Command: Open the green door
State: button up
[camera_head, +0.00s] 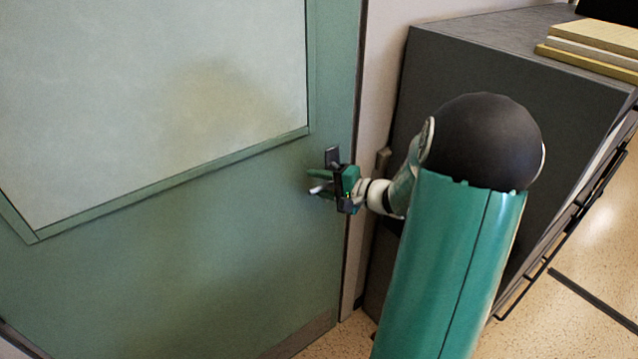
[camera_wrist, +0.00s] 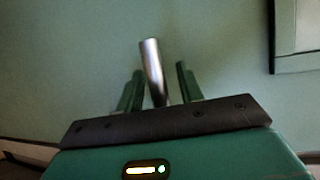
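The green door (camera_head: 200,250) with a large pale pane fills the left of the head view, and it looks closed in its frame. My gripper (camera_head: 318,182) is at the door's right edge, below the pane. In the wrist view, a silver metal door handle (camera_wrist: 152,68) stands between the two green fingers of my gripper (camera_wrist: 160,88). A gap shows between the handle and the right finger, so the fingers are open around it. The left finger is very near the handle; I cannot tell if they touch. The handle's base is hidden behind the gripper body.
A dark grey cabinet (camera_head: 440,70) stands just right of the door frame, close to my arm. Books (camera_head: 590,45) lie on its top. Speckled floor (camera_head: 570,270) is open at the lower right.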

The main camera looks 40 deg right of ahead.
jog(key=shift+w+a, duration=0.1)
grip_shut()
jog(key=shift+f, duration=0.2)
jog(key=f+n, duration=0.1)
jog(key=f+n+g+h, duration=0.1)
jog(key=shift+d+n, duration=0.2)
jog(key=shift+n, duration=0.1)
jog(key=shift+d+f+n+h, duration=0.35)
jog(key=shift+f+n+h, duration=0.25)
jog(key=shift+n, duration=0.1)
jog(key=shift+d+f+n+h, duration=0.35)
jog(key=shift+f+n+h, duration=0.1)
jog(key=shift+n+h, duration=0.2)
